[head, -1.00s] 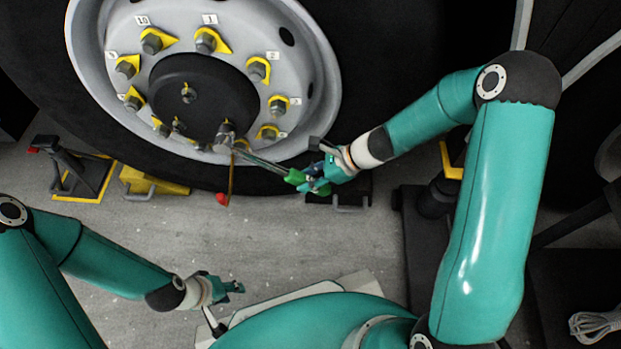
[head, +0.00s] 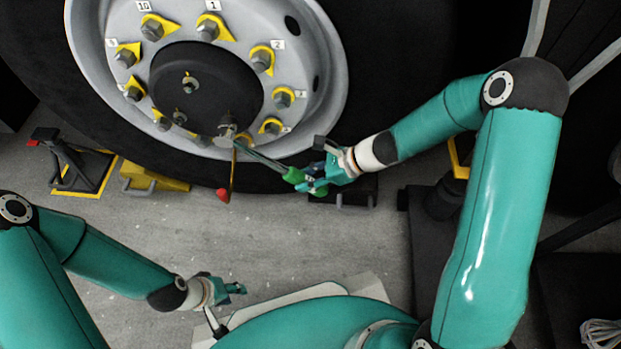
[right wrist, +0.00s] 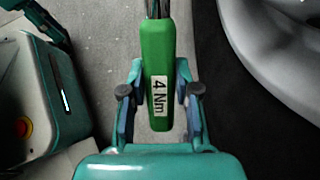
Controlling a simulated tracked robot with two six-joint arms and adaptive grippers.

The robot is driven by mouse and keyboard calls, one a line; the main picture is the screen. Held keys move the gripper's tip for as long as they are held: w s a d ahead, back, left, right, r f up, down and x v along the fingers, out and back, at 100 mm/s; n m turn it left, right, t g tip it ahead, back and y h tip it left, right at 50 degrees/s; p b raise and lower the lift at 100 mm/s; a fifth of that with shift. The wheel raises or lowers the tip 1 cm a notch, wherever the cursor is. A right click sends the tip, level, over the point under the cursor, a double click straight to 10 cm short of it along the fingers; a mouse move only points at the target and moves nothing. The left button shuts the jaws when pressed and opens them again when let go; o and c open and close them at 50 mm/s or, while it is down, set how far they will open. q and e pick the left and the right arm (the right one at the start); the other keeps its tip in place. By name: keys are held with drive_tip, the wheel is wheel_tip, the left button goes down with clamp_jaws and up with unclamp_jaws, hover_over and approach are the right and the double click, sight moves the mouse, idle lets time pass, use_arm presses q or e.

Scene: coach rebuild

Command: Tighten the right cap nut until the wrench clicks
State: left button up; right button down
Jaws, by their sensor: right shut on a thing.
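A torque wrench has a green handle (head: 296,177) marked "4 Nm", which the right wrist view shows close up (right wrist: 157,60). My right gripper (head: 318,178) is shut on this handle. The steel shaft (head: 262,159) runs up and left to the wrench head (head: 226,136) at the lower right of the dark hub cover (head: 213,95). The head hides the right cap nut, so its seating cannot be seen. Two other hub fittings show, one near the centre (head: 190,83) and one lower left (head: 180,117). My left gripper (head: 235,289) is low and away from the wheel; its jaw opening is unclear.
The grey wheel rim (head: 325,95) carries several nuts with yellow pointers. A thin rod with a red tip (head: 222,195) hangs below the wrench head. A jack stand (head: 78,168) and a yellow chock (head: 155,178) stand left. The floor (head: 150,230) between the arms is clear.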

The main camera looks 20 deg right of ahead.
drive_tip(key=shift+s+a+f, duration=0.1)
drive_tip(key=shift+a+f, duration=0.1)
drive_tip(key=shift+a+f+y, duration=0.15)
drive_tip(key=shift+f+y, duration=0.05)
drive_tip(key=shift+y, duration=0.1)
idle(0.5)
